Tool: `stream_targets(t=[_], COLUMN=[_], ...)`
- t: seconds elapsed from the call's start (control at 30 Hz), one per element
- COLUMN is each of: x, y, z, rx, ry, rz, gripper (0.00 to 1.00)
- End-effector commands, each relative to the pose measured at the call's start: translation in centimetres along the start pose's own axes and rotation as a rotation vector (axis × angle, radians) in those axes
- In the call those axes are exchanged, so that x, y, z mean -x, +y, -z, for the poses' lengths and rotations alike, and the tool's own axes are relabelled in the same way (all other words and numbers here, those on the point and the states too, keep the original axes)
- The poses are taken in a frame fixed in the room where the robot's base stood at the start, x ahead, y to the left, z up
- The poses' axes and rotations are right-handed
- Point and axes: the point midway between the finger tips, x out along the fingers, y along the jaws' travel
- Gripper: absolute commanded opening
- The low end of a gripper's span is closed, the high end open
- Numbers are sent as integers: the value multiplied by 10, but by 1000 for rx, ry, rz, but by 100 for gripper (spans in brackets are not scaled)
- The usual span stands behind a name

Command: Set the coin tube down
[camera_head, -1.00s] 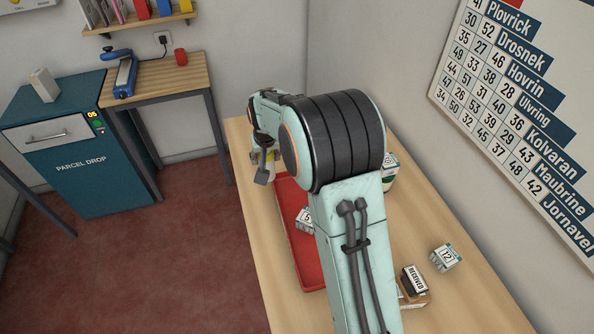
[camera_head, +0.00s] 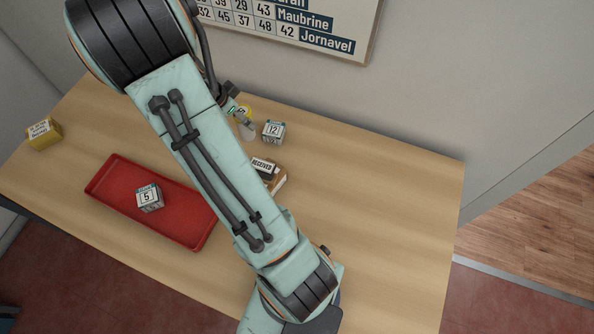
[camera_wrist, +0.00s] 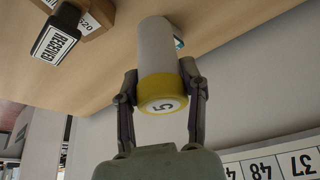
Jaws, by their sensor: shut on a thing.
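The coin tube (camera_wrist: 156,50) is a pale cylinder with a yellow band and a "5" on its end. In the wrist view my gripper (camera_wrist: 162,88) is shut on it around the yellow end, and the pale end points toward the table. In the head view the tube (camera_head: 248,129) shows beside my arm, near the back of the table, just left of a block marked 12 (camera_head: 273,131). My gripper (camera_head: 240,106) is partly hidden there by my arm. I cannot tell whether the tube touches the table.
A "RECEIVED" stamp (camera_head: 263,165) sits by a small brown box (camera_head: 277,180) in front of the tube. A red tray (camera_head: 118,192) holds a block marked 5 (camera_head: 149,197). A yellow box (camera_head: 44,133) stands far left. The table's right side (camera_head: 385,205) is clear.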

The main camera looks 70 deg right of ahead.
Motion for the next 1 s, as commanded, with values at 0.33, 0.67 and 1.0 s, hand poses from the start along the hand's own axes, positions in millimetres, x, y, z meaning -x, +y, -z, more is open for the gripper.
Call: stream_targets(t=[0.33, 0.67, 1.0], x=[-37, -71, -111], y=[142, 170, 170], z=[76, 69, 52], rx=[-884, -1055, -1052], ry=[-2, -2, -2], rz=[-369, -444, -441], gripper=[1, 1, 1])
